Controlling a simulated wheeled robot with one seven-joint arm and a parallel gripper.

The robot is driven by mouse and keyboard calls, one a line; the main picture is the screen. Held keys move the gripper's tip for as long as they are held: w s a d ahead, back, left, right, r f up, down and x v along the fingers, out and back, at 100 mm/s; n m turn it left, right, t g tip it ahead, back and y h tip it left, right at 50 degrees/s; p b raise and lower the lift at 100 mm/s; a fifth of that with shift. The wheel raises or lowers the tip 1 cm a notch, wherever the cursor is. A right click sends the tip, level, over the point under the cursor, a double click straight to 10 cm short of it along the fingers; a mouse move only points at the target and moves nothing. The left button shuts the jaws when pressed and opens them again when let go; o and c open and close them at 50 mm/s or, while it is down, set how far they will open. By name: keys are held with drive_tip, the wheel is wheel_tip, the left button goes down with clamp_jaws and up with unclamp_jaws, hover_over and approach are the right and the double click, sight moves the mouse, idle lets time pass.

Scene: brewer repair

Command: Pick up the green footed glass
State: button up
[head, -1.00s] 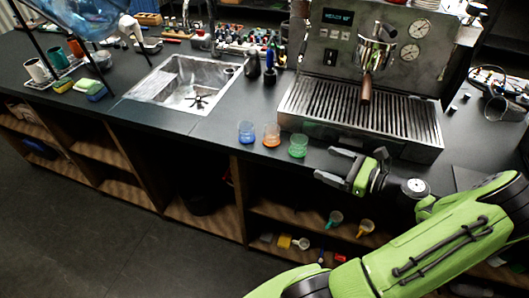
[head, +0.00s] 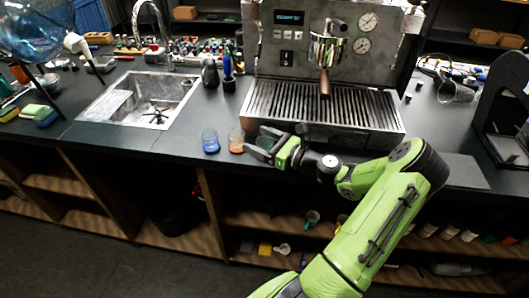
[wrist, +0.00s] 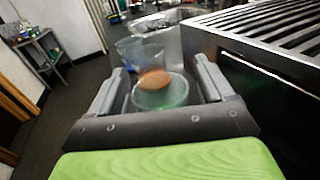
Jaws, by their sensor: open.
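The green footed glass (head: 265,142) stands on the dark counter edge in front of the espresso machine. In the head view, my gripper (head: 263,143) partly hides it. In the wrist view, the clear green glass (wrist: 160,97) sits between the two spread fingers of my gripper (wrist: 160,70), with room on each side. The gripper is open, and no grip on the glass shows. Beyond it stands the orange footed glass (head: 237,141), whose orange-brown part (wrist: 154,80) shows behind the green rim.
The blue footed glass (head: 210,142) stands left of the orange one. The espresso machine (head: 322,118) stands close behind my gripper on the right. The sink (head: 140,98) lies to the left. Open shelves are below the counter edge.

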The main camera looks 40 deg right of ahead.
drive_tip(key=shift+w, duration=0.35)
drive_tip(key=shift+s, duration=0.1)
drive_tip(key=shift+r, duration=0.1)
drive_tip(key=c, duration=1.1)
